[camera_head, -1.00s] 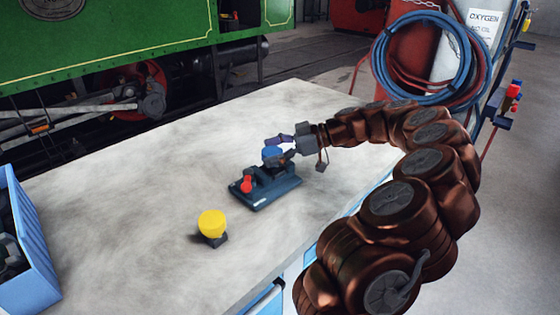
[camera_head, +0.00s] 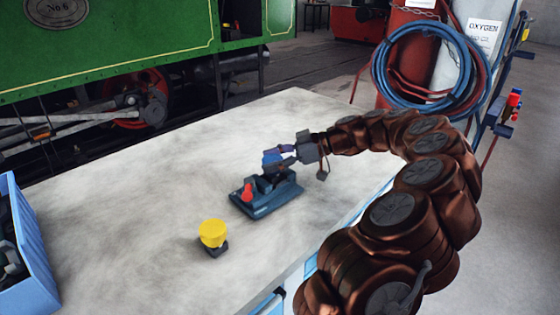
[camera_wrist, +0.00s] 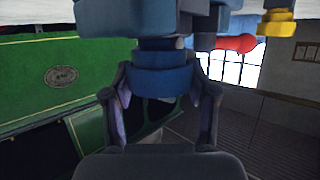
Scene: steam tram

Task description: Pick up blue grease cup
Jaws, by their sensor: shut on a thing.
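The blue grease cup (camera_head: 271,160) is at the back of a dark blue-grey stand (camera_head: 262,205) on the workbench. My gripper (camera_head: 277,156) reaches in from the right at the cup's height. In the wrist view the cup (camera_wrist: 163,82) sits between my two fingers, which are shut on its sides. In that view it is right against darker parts of the stand, and I see no clear gap between them.
A red cup (camera_head: 247,193) is on the same stand, close by. A yellow cup (camera_head: 213,233) on a dark base stands nearer on the workbench (camera_head: 130,200). A blue crate (camera_head: 35,250) is at the left edge. The bench between is clear.

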